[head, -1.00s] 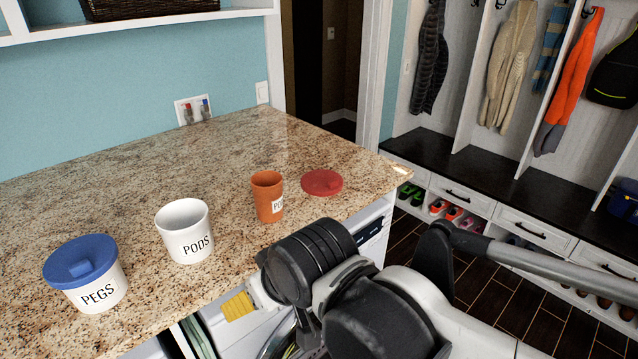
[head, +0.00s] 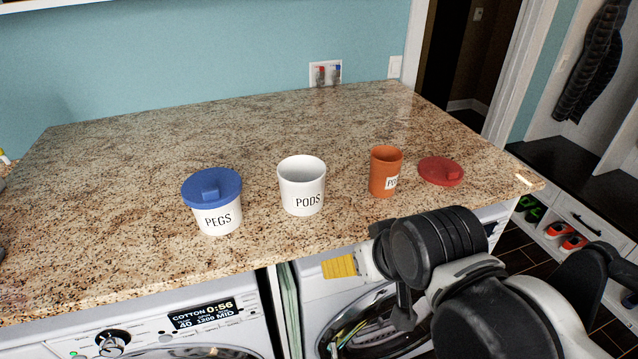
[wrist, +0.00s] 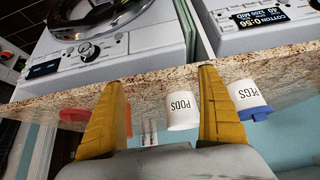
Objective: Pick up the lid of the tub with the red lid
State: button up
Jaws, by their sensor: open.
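The red lid (head: 440,171), with a small raised grip, lies flat on the counter, off any tub. It also shows at the left of the wrist view (wrist: 72,115). An open orange tub (head: 383,180) with a partly visible label stands just left of it. A white open tub (head: 302,194) reads PODS. A white tub (head: 217,217) reading PEGS wears a blue lid (head: 211,187). My gripper (wrist: 161,78) is open and empty, its yellow fingers apart in the wrist view. In the head view its yellow finger (head: 340,266) shows before the counter's front edge, left of the red lid.
The speckled granite counter (head: 130,180) is clear behind the tubs. Washing machines (head: 190,330) stand under its front edge. A wall outlet (head: 325,73) is at the back. A bench with shoes (head: 565,240) lies to the right.

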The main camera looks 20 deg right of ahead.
aim_at(437, 170)
jog(key=i+z, duration=0.3)
jog(key=z, duration=0.2)
jog(key=i+z, duration=0.3)
jog(key=z, duration=0.15)
jog(key=i+j+z, duration=0.1)
jog(key=i+z, duration=0.15)
jog(key=z, duration=0.25)
